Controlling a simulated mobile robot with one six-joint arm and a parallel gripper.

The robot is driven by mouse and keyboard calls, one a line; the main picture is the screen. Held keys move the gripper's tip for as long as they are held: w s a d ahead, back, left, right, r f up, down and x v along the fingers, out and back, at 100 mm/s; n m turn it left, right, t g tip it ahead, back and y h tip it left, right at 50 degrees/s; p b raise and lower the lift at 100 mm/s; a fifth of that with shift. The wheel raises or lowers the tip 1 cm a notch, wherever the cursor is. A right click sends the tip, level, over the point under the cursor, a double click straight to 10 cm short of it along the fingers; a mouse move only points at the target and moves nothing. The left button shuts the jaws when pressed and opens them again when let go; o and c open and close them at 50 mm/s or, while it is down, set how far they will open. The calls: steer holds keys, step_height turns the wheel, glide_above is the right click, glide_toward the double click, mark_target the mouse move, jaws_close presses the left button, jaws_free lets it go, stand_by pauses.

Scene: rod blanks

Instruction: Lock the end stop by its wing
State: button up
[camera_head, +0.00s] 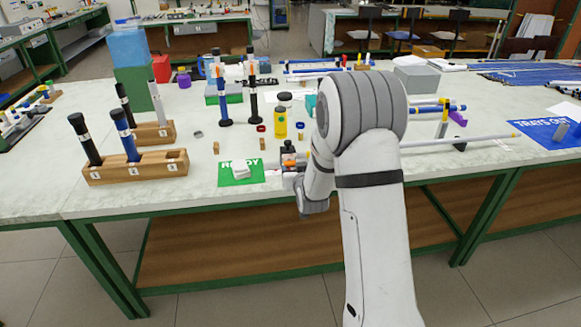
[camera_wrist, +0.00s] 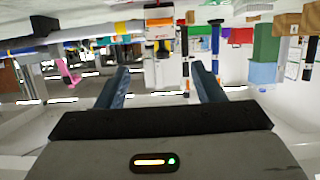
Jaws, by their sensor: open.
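A small device with a black top and orange-red parts (camera_head: 288,150), which looks like the end stop, stands at the front edge of the bench beside my arm. In the wrist view, which is upside down, a white block with orange and black parts (camera_wrist: 158,30) lies ahead between my fingers; it appears to be the same device. Its wing cannot be made out clearly. My gripper (camera_wrist: 162,85) is open and empty, its two dark fingers apart and short of the device. In the head view my arm hides the gripper.
A green card (camera_head: 227,178) with a white piece on it lies left of the device. A yellow bottle (camera_head: 280,124) stands behind. A long pale rod (camera_head: 462,140) lies to the right, near a blue card (camera_head: 545,136).

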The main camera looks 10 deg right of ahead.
mark_target(291, 164)
step_height(291, 164, down, 7)
steer(key=w+t, duration=0.2)
steer(key=t, duration=0.1)
steer(key=shift+t, duration=0.3)
steer(key=shift+w+a+r+p, duration=0.1)
steer(key=shift+w+p, duration=0.2)
steer(key=shift+w, duration=1.75)
steer(key=shift+w+r+p, duration=0.1)
steer(key=shift+w+p, duration=0.15)
steer(key=shift+w, duration=1.75)
steer(key=shift+c, duration=0.3)
